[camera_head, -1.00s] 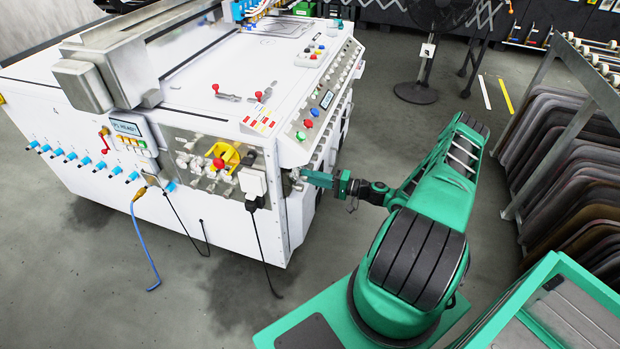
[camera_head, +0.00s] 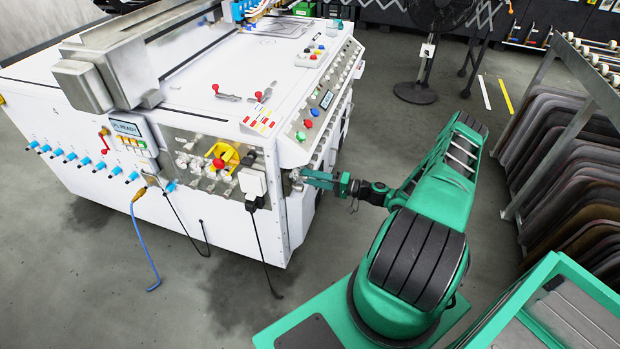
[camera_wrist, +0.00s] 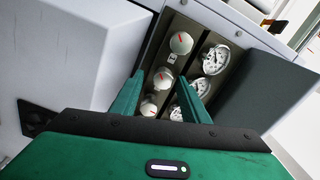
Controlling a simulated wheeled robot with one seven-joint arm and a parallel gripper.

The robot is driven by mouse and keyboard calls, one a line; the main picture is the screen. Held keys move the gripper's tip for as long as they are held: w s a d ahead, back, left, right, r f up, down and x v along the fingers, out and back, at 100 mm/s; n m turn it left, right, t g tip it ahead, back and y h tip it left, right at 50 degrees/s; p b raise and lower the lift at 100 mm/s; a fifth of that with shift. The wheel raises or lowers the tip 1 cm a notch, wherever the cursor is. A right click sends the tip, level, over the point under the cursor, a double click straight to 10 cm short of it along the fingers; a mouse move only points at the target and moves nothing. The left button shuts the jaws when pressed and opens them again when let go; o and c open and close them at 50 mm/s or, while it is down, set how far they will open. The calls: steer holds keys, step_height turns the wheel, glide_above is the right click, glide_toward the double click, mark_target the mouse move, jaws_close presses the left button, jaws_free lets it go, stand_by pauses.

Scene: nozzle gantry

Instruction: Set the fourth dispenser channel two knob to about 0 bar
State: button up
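In the wrist view, a dark recessed panel (camera_wrist: 196,27) carries white round knobs with red pointer marks: an upper one (camera_wrist: 181,42), a middle one (camera_wrist: 163,78) and a lower one (camera_wrist: 149,105). Round white gauges stand beside them, an upper one (camera_wrist: 215,59) and a middle one (camera_wrist: 201,86); a lower one is partly hidden by my right finger. My gripper (camera_wrist: 160,77) is open, its green fingertips apart on either side of the middle knob; contact cannot be told. No readable label shows which channel this is. In the head view my gripper (camera_head: 306,179) is at the machine's near right corner.
The white machine (camera_head: 240,92) fills the left. Pale housing walls (camera_wrist: 75,50) flank the panel closely on the left and a grey block (camera_wrist: 265,88) on the right. A rack of dark mats (camera_head: 560,140) stands at right; a fan (camera_head: 415,93) stands behind on the floor.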

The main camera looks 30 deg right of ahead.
steer(key=v, duration=1)
steer(key=shift+s+d, duration=0.25)
stand_by(0.4)
steer(key=s+a+r+n+g+h, duration=0.1)
steer(key=s+a+r+g+h, duration=0.15)
steer(key=r+g, duration=0.35)
steer(key=s+a+r+n+g+h, duration=0.2)
steer(key=s+r+g, duration=0.1)
steer(key=r, duration=0.6)
steer(key=s+a+r+n+g+h, duration=0.1)
steer(key=s+a+r+g+h, duration=0.15)
steer(key=r+g, duration=0.35)
steer(key=s+a+r+m+h, duration=0.1)
steer(key=s+a+r+h, duration=0.1)
steer(key=s+r, duration=0.6)
steer(key=s+a+r+m+h, duration=0.1)
steer(key=s+a+r+m, duration=0.1)
steer(key=s+r, duration=0.7)
steer(key=s, duration=0.3)
steer(key=shift+s+a+t+h, duration=0.2)
steer(key=shift+a+t+h, duration=0.1)
steer(key=shift+a+h, duration=0.1)
